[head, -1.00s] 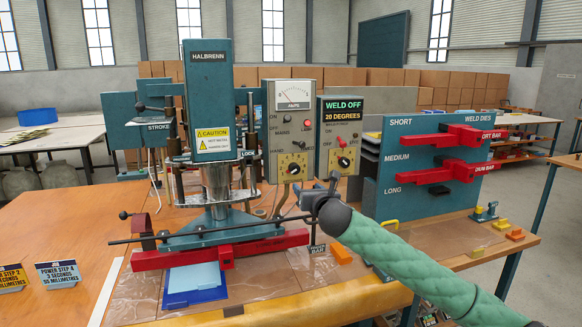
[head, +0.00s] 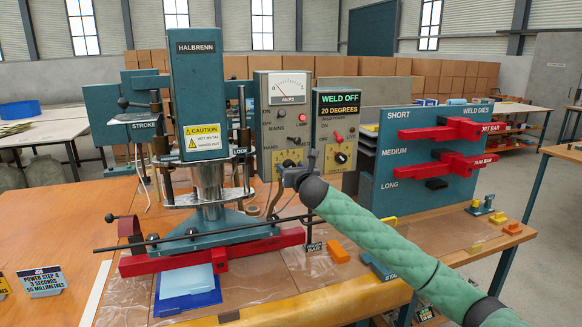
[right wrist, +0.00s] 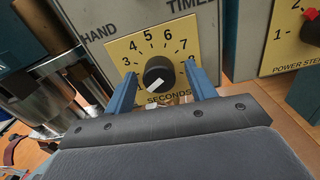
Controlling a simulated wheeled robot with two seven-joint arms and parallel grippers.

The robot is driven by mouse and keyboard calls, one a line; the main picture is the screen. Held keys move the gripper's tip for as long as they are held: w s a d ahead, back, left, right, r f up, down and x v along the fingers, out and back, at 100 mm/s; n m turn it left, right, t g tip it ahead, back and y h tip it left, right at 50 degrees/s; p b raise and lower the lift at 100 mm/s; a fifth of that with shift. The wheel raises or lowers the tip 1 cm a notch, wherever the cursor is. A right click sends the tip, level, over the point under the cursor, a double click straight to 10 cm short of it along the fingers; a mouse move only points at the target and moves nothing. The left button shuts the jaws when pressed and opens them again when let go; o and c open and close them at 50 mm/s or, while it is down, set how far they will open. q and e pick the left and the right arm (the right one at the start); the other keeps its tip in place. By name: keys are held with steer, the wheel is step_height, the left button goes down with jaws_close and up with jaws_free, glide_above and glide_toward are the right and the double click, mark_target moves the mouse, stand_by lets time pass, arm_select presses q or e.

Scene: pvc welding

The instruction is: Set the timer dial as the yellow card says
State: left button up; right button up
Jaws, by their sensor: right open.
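The timer dial is a black knob (right wrist: 158,76) with a white mark on a yellow SECONDS plate (right wrist: 128,46). In the right wrist view the mark lies toward the lower left, below the 3; the numeral there is hidden. My right gripper (right wrist: 162,88) is open, its blue fingers on either side of the knob; contact is unclear. In the head view my right gripper (head: 294,174) covers much of the dial. My left gripper is not in view.
A white-and-blue card (head: 42,282) reads POWER STEP 4, 3 SECONDS. The blue press (head: 196,85) stands left of the control box (head: 280,115). The power knob (head: 341,157) is on the box to the right. The rack (head: 425,155) holds red bars.

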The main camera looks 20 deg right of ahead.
steer(key=shift+w, duration=0.25)
steer(key=c, duration=1)
